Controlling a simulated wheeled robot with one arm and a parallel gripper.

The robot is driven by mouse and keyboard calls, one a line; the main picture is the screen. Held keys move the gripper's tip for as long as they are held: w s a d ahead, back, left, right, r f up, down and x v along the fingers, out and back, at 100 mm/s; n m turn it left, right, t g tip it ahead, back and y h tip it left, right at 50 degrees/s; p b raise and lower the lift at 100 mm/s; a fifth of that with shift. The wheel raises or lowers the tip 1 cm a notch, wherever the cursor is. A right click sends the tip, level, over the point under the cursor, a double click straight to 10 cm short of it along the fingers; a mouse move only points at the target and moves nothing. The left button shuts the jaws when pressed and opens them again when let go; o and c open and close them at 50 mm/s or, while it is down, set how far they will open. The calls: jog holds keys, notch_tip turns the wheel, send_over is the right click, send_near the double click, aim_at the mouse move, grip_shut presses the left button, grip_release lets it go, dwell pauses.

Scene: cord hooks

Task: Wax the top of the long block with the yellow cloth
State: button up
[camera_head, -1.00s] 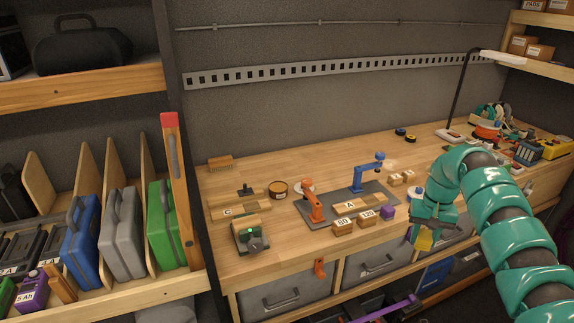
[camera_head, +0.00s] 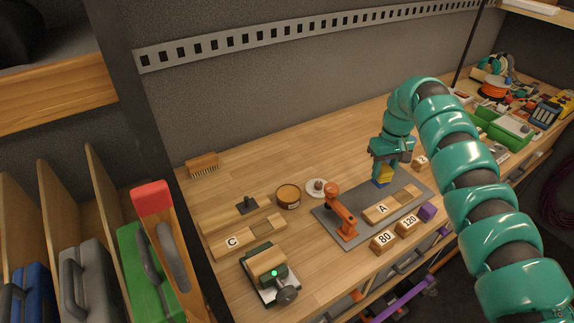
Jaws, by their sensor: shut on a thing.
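My gripper (camera_head: 384,167) is shut on the yellow cloth (camera_head: 386,173), a small yellow piece with a dark blue lower part. It is held over the back part of the grey mat (camera_head: 328,214); I cannot tell whether it touches the mat. A long wooden block marked A (camera_head: 372,216) lies on the mat, in front of the cloth and apart from it. Another long wooden piece marked C (camera_head: 215,243) lies on the bench at left. A round open tin with brown content (camera_head: 289,196) stands between them.
An orange clamp (camera_head: 340,214) stands on the mat left of block A. Blocks marked 80 (camera_head: 383,241) and 120 (camera_head: 407,226) and a purple block (camera_head: 428,212) lie along the front. A brush (camera_head: 203,166) lies at the back left. The back middle of the bench is clear.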

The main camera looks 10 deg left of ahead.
jog(key=a+n, duration=1)
jog(key=a, duration=0.3)
jog(key=n, duration=1.1)
send_over(289, 194)
jog(key=shift+f+b, duration=0.3)
jog(key=shift+f, duration=0.65)
jog(key=shift+f, duration=2.8)
jog(key=shift+f+b, duration=0.4)
jog(key=shift+f, duration=0.15)
jog(key=shift+f+b, duration=0.15)
jog(key=shift+b, duration=0.35)
